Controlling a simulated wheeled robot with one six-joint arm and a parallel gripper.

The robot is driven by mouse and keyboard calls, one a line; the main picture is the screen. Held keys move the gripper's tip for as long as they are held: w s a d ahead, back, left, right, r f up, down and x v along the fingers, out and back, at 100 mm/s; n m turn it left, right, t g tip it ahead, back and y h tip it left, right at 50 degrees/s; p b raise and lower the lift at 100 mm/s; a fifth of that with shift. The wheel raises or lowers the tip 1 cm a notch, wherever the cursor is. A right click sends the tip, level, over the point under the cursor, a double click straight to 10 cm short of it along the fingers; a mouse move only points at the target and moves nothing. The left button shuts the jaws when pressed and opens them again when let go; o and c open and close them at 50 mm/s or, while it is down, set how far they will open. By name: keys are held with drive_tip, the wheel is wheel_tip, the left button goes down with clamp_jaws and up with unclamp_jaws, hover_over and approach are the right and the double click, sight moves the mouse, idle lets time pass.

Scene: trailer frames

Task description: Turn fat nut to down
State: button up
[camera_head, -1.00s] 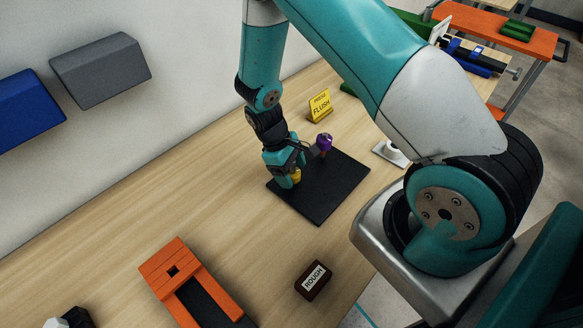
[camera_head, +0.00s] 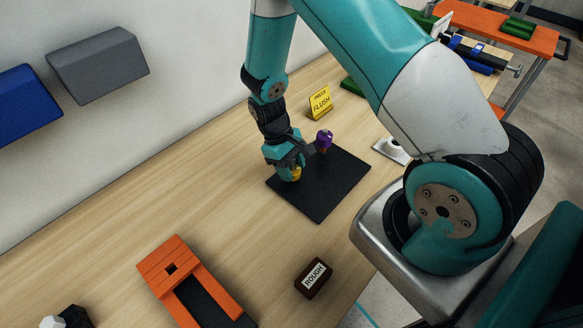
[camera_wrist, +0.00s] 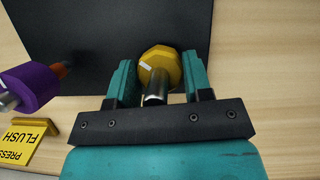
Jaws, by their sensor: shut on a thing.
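The fat nut looks to be the yellow many-sided piece (camera_wrist: 160,66) with a white mark on its face, on a metal shaft (camera_wrist: 155,98), over the black board (camera_wrist: 95,45). My gripper (camera_wrist: 157,78) has its teal fingers on both sides of the yellow nut and is shut on it. In the head view my gripper (camera_head: 290,165) stands low over the left part of the board, and a little of the yellow nut (camera_head: 296,174) shows below it. The purple piece (camera_wrist: 32,85) with an orange-brown tip is left of my gripper in the wrist view.
A yellow "PRESS FLUSH" sign (camera_head: 320,102) stands behind the board. A dark "ROUGH" block (camera_head: 313,278) and an orange holder (camera_head: 190,285) lie in front. A white piece (camera_head: 392,150) sits right of the board. Bare table lies left of the board.

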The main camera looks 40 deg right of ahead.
drive_tip(key=m+y+b, duration=0.1)
drive_tip(key=m, duration=0.2)
drive_tip(key=shift+d, duration=0.1)
drive_tip(key=shift+w+m+y+b, duration=0.1)
drive_tip(key=shift+m+y+b, duration=0.5)
drive_tip(key=shift+m, duration=1.4)
drive_tip(key=shift+r+y, duration=0.1)
drive_tip(key=shift+y, duration=0.2)
drive_tip(key=o, duration=0.9)
drive_tip(key=shift+o, duration=0.2)
drive_tip(key=b+v, duration=0.3)
drive_tip(key=v, duration=1.4)
drive_tip(key=shift+r, duration=0.15)
